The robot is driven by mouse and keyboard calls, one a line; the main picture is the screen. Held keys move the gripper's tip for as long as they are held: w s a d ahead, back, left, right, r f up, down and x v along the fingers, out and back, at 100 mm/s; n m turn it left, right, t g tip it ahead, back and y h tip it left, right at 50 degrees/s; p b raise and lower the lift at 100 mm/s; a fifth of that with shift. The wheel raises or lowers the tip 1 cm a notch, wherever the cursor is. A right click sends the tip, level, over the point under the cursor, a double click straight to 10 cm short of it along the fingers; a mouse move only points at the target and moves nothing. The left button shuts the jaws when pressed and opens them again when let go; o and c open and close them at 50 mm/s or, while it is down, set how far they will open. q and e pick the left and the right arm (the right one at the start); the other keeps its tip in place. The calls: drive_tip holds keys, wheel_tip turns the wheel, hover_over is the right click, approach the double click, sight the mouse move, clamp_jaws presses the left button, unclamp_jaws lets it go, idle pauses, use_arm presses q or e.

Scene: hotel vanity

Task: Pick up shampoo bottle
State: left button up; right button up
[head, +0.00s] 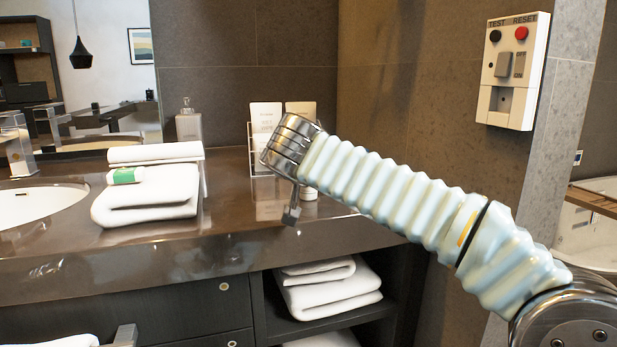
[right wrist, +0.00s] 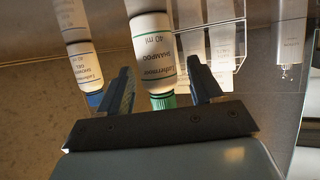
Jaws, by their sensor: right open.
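The shampoo bottle (right wrist: 153,48) is white with a green cap and a label reading SHAMPOO. In the right wrist view it lies between the two fingers of my right gripper (right wrist: 158,68), with visible gaps on both sides. The gripper is open and I see no contact. In the head view my right gripper (head: 291,212) is mostly hidden behind its wrist, above the counter's front edge. A small white bottle (head: 310,193) shows partly beside it; I cannot tell which bottle it is. My left gripper is not in view.
A blue-capped shower gel bottle (right wrist: 80,55) stands beside the left finger. A card rack (head: 265,115) stands behind my wrist on the counter (head: 230,225). Folded towels (head: 150,195) with a green-labelled item (head: 124,175) lie left, near the sink (head: 35,205).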

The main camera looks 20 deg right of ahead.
drive_tip(key=shift+w+d+f, duration=0.2)
drive_tip(key=shift+w+f, duration=0.1)
drive_tip(key=shift+w, duration=0.35)
drive_tip(key=c, duration=1.1)
